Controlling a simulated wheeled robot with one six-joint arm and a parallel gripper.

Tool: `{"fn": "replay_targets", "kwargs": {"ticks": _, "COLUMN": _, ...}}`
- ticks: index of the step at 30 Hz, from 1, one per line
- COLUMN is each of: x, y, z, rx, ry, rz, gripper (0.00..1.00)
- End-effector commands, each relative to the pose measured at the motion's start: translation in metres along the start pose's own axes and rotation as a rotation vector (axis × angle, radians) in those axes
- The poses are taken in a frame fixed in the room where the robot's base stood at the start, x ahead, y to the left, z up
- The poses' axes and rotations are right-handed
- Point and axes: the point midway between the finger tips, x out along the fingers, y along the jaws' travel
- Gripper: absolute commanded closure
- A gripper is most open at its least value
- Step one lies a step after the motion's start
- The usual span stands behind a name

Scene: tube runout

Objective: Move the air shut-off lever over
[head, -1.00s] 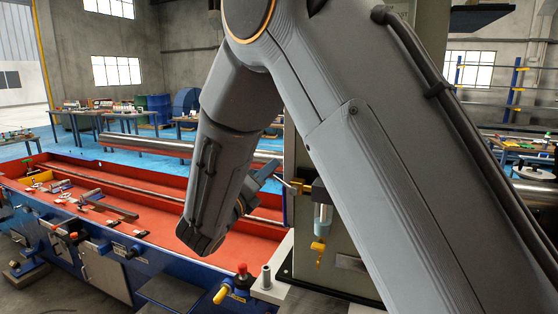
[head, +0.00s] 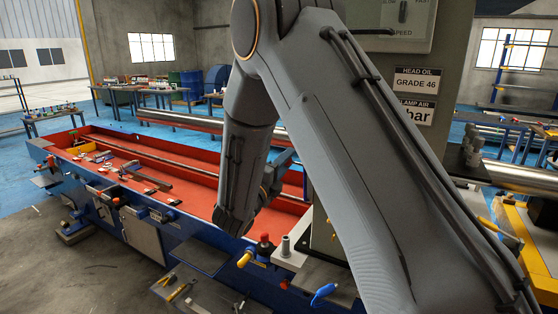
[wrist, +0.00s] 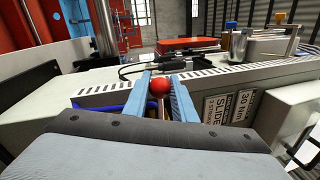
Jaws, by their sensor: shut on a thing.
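My gripper (wrist: 160,95) has two blue fingers that stand either side of a red ball knob (wrist: 159,85) on a thin stem in the wrist view. It is shut on this knobbed lever. I cannot read any label that names it as the air shut-off lever. In the head view my gripper (head: 283,158) shows only as a bluish piece behind my wrist, beside the grey machine column. The lever is hidden there by my arm.
A long blue bench with a red tray (head: 200,178) runs along the left. A red knob (head: 264,238), a yellow handle (head: 245,258) and a blue lever (head: 323,292) stand at its near end. The grey column (head: 462,60) carries signs. A pale panel with slots (wrist: 235,72) lies beyond the fingers.

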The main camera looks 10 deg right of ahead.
Motion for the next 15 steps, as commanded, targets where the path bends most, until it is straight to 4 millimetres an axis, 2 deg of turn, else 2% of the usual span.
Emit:
{"fn": "replay_targets", "kwargs": {"ticks": 8, "x": 0.0000, "y": -0.0004, "z": -0.0001, "rx": 0.000, "ry": 0.001, "rz": -0.001, "gripper": 1.00}}
{"fn": "replay_targets", "kwargs": {"ticks": 9, "x": -0.0001, "y": -0.0004, "z": -0.0001, "rx": 0.000, "ry": 0.001, "rz": -0.001, "gripper": 0.74}}
{"fn": "replay_targets", "kwargs": {"ticks": 12, "x": -0.0003, "y": -0.0004, "z": 0.0001, "rx": 0.000, "ry": 0.000, "rz": -0.001, "gripper": 0.57}}
{"fn": "replay_targets", "kwargs": {"ticks": 15, "x": -0.0005, "y": -0.0003, "z": 0.0003, "rx": 0.000, "ry": 0.000, "rz": 0.000, "gripper": 0.57}}
